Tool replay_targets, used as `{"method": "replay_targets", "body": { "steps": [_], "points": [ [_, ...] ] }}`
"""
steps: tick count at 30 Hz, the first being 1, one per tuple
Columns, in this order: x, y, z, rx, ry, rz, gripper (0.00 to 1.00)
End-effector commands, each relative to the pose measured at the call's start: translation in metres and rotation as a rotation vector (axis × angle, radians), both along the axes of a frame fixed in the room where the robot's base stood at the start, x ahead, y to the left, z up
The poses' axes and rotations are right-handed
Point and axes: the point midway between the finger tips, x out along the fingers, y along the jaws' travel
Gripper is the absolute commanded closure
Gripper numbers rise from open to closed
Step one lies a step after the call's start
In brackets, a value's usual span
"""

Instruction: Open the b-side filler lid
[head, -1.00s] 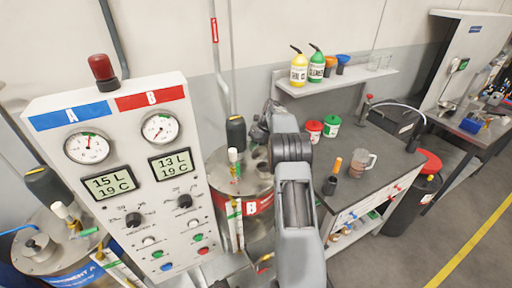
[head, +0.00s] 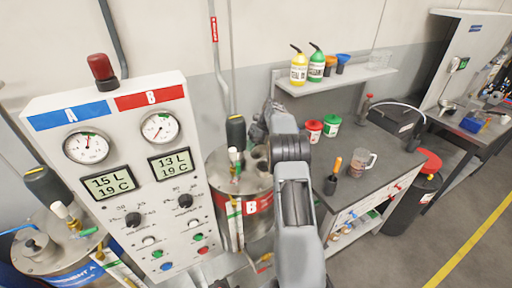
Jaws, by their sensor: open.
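The B tank (head: 222,183) is a steel drum with a red B label (head: 258,203), standing right of the control panel. On the right part of its top, a round grey filler fitting (head: 260,164) shows beside my arm. My arm hides part of it, and I cannot tell whether its lid is up or down. My gripper (head: 259,134) is a small dark shape over the back right of the tank top, left of my wrist. It is open and seems empty. Its fingertips are hard to make out, and I cannot tell whether they touch anything.
A control panel (head: 125,180) with gauges stands close on the left. A dark cylinder (head: 236,132) and a valve (head: 234,158) rise from the B tank top. The A tank (head: 60,250) is at lower left. A workbench (head: 375,150) with cups and a jug stands right.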

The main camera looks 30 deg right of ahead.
Motion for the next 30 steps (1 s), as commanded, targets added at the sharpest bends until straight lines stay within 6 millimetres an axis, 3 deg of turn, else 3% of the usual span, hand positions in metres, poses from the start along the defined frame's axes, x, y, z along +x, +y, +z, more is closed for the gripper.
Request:
{"method": "replay_targets", "body": {
  "steps": [7,19,30],
  "points": [
    [0.000,-0.005,0.010,-0.001,-0.003,0.000,0.52],
    [-0.003,-0.025,0.061,0.000,-0.001,0.001,0.52],
    [-0.004,-0.029,0.069,0.000,0.000,0.000,0.52]
  ]
}}
